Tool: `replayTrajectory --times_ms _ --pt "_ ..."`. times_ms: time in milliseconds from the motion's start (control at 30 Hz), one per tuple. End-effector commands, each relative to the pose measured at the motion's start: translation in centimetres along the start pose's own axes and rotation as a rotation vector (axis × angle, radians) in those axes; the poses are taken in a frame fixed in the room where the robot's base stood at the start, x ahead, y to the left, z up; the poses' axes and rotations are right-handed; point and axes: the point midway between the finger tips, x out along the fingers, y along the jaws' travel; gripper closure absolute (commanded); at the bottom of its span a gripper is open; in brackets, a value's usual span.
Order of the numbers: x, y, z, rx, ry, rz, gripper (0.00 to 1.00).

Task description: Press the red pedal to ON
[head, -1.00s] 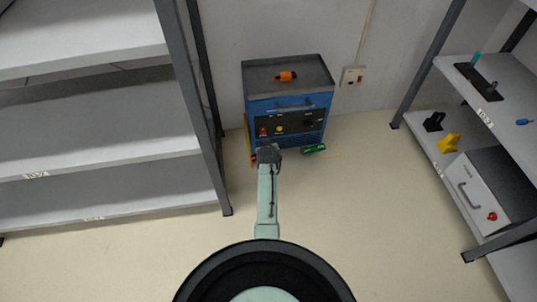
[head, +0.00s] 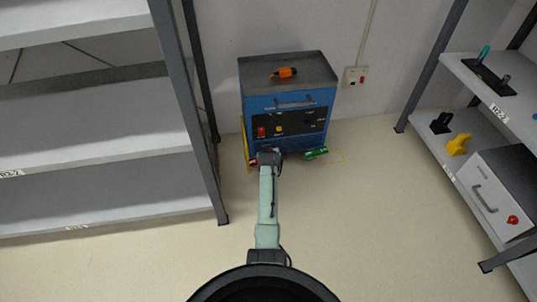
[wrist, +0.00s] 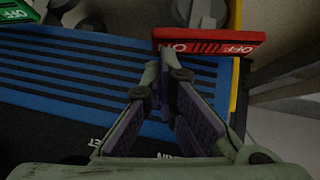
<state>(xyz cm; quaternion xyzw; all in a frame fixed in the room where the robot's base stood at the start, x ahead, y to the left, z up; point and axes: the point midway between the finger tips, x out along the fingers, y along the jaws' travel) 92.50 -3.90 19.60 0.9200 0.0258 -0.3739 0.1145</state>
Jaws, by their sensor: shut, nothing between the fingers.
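The red pedal (wrist: 215,42) shows at the upper right of the wrist view, marked ON at its left end and OFF at its right end, with the lettering upside down. My gripper (wrist: 168,60) is shut and empty, its fingertips right at the ON end. I cannot tell whether they touch it. In the head view a small part of the red pedal (head: 252,162) shows at the foot of the blue cart (head: 290,102), just left of my gripper (head: 268,160); my arm hides the area beside it.
A green pedal (head: 317,153) lies at the cart's right foot; it also shows in the wrist view (wrist: 20,10). A yellow panel (wrist: 238,85) edges the cart beside the red pedal. Shelves stand left (head: 90,150) and right (head: 450,160). The floor (head: 350,220) between is clear.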

Motion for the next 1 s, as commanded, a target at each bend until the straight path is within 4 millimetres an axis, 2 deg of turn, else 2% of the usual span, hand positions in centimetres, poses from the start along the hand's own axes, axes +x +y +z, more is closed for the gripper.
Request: replayTrajectory --times_ms 267,667,1000 --pt "0.1 0.1 0.1 0.012 -0.001 -0.009 1.00" --pt "1.6 1.3 1.7 0.157 0.000 -0.154 1.00" --pt "1.1 1.3 1.1 0.154 0.000 -0.154 1.00"
